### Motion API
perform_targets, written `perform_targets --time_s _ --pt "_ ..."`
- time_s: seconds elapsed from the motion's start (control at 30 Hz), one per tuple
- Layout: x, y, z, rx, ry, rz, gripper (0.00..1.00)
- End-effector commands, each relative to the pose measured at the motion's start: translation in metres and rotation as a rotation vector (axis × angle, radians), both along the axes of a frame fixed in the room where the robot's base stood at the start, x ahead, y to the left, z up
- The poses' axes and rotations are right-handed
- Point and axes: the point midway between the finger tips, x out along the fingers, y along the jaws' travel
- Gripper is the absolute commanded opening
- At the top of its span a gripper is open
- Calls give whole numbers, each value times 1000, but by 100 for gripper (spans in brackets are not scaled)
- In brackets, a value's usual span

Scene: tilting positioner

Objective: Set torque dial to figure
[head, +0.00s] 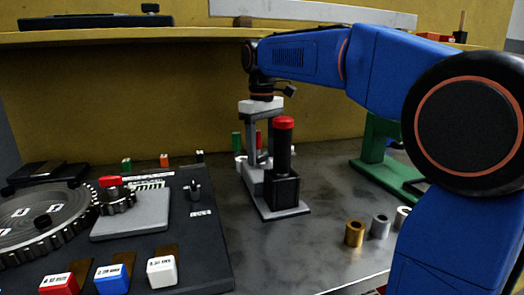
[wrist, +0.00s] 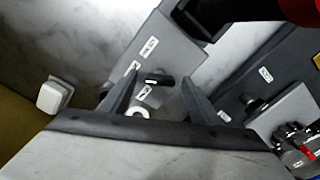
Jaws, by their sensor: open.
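In the wrist view a small black knob (wrist: 158,78), seemingly the torque dial, stands on a grey plate (wrist: 178,45) with several small white labels around it. The figures on the labels are too small to read. My gripper (wrist: 159,80) is open, with one finger on each side of the knob in the picture; I cannot tell whether either touches it. In the head view my gripper (head: 262,108) points down behind a black post with a red top (head: 283,150). The post hides the knob and much of the fingers there.
A dark panel (head: 215,240) at the left carries a gear, another small knob (head: 195,190) and red, blue and white blocks. Several bushings (head: 354,233) and a green stand (head: 385,170) are at the right. The red-topped post stands close to my gripper.

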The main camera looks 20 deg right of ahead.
Motion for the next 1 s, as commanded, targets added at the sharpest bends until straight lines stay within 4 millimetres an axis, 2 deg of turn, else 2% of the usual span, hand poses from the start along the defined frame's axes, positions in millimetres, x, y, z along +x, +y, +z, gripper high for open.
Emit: perform_targets --time_s 0.17,0.3,0.33,0.67,1.0 --pt "0 0 0 0 0 0 54" --pt "0 0 0 0 0 0 20" --pt "0 0 0 0 0 0 15" --pt "0 0 1 0 -1 -32 15" --pt "0 0 1 0 -1 -243 15"
